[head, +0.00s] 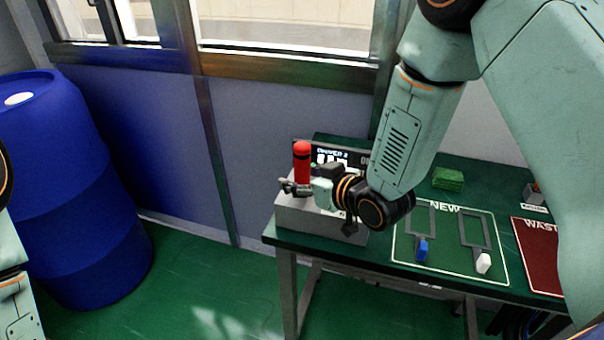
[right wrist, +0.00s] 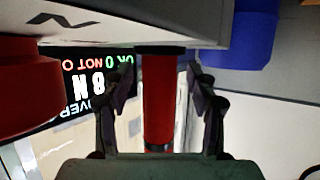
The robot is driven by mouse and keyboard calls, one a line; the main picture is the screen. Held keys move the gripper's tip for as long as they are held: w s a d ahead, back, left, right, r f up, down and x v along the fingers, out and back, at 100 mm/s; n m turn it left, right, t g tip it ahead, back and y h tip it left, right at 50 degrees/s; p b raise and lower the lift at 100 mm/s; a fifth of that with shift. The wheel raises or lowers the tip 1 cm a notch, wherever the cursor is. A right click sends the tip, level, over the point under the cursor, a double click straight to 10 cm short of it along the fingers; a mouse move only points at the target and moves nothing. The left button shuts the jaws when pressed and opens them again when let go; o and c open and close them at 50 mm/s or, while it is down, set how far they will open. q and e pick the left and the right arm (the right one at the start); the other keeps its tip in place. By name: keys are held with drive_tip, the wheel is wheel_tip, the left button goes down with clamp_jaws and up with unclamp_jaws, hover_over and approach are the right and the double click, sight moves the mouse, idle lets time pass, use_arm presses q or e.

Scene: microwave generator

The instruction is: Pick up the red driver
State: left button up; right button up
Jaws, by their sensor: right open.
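The red driver (head: 302,162) stands upright at the grey box (head: 312,218) on the left end of the green table. It has a red body with a dark band. My right gripper (head: 290,187) is at the driver, low on its body, coming from the right. In the right wrist view the red driver (right wrist: 158,105) lies between the two open fingers of the right gripper (right wrist: 160,78), with a visible gap on each side. My left gripper is out of view; only part of the left arm shows at the left edge.
A display (head: 332,156) stands behind the driver. A mat marked NEW (head: 450,258) holds a blue piece (head: 422,250) and a white piece (head: 483,263). A blue barrel (head: 75,190) stands left.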

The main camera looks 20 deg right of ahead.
drive_tip(key=shift+d, duration=0.15)
drive_tip(key=shift+c, duration=0.9)
drive_tip(key=shift+a, duration=0.2)
drive_tip(key=c, duration=0.4)
drive_tip(key=shift+d, duration=0.1)
clamp_jaws()
drive_tip(key=shift+r, duration=0.15)
